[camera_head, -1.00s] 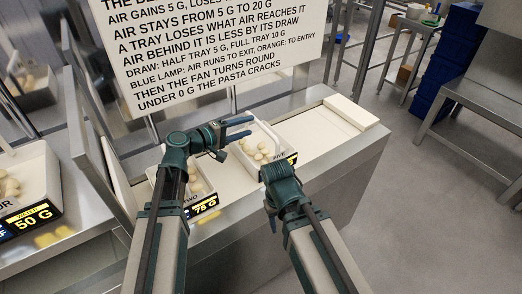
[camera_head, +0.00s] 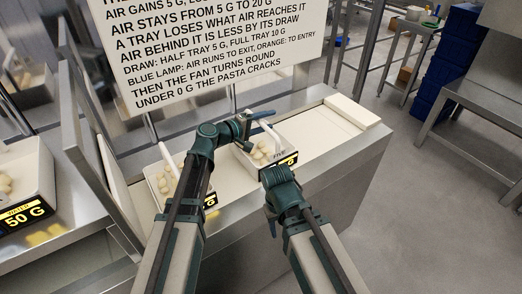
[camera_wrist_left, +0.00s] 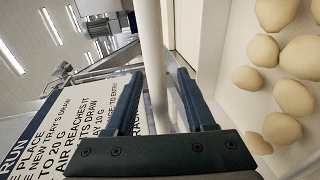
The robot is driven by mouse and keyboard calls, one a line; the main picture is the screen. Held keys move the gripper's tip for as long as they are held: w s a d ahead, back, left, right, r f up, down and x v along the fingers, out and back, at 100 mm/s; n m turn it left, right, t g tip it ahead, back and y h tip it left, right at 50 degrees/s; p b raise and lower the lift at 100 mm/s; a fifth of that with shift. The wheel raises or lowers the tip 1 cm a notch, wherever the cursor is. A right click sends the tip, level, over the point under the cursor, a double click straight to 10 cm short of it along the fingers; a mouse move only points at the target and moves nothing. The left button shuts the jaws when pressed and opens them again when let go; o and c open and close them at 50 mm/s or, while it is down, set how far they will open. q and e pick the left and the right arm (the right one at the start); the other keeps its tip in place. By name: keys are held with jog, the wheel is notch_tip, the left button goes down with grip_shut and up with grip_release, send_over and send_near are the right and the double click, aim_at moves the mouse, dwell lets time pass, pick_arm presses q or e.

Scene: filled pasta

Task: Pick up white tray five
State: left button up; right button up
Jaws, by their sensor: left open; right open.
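White tray five (camera_head: 279,155), marked FIVE on its front wall, stands on the white strip of the bench with several pale pasta pieces in it. Its upright white handle bar also shows in the left wrist view (camera_wrist_left: 152,55). My left gripper (camera_head: 256,129) is open at the tray's back left. In the left wrist view its two fingers (camera_wrist_left: 157,105) stand on either side of the white bar, apart from closing on it. My right gripper (camera_head: 271,220) is low in front of the tray, pointing down; its fingers are mostly hidden by its arm.
A second tray (camera_head: 158,184) with pasta stands to the left, partly behind my left arm. Another tray (camera_head: 40,170) by a 50 G display is at far left. A sign (camera_head: 210,50) hangs above. The white strip (camera_head: 320,130) right of tray five is clear.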

pick_arm(q)
grip_shut()
dwell(1.4)
